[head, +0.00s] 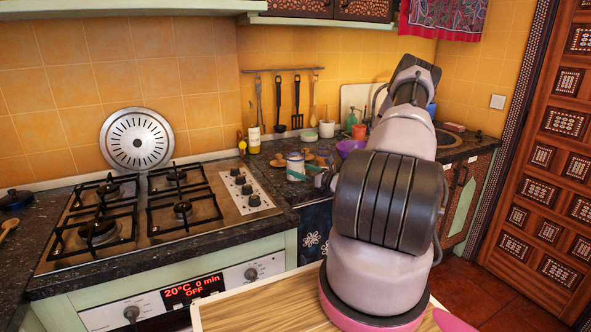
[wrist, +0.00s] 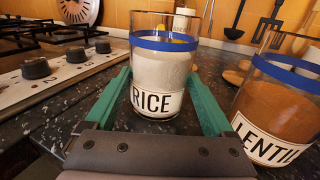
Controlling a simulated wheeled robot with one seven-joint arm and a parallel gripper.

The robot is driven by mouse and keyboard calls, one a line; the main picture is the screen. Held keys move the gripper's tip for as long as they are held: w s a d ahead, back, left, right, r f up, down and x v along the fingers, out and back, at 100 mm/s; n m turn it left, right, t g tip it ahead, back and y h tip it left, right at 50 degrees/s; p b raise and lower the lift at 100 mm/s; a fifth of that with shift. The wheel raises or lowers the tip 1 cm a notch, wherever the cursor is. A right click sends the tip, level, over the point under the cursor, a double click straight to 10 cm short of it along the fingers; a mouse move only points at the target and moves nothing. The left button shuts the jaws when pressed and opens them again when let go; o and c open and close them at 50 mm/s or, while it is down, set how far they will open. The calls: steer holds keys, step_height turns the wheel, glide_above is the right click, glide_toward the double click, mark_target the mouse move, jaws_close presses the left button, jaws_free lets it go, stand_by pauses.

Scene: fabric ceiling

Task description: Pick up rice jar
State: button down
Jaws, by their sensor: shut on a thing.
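The rice jar (wrist: 161,82) is clear glass with white contents, a blue band and a RICE label. It stands upright between the two green fingers of my gripper (wrist: 159,76) in the wrist view. The fingers are closed on its sides. In the head view, the jar (head: 295,161) shows small on the counter right of the stove, with my gripper (head: 304,173) at it. I cannot tell whether its base touches the counter.
A lentil jar (wrist: 270,108) with brown contents stands close to the right. The gas stove (head: 155,213) and its knobs (wrist: 56,62) are to the left. A bottle (head: 254,138) and hanging utensils (head: 297,102) are behind. A purple bowl (head: 350,147) stands near my arm.

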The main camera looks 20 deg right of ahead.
step_height(320, 180, up, 10)
stand_by(0.7)
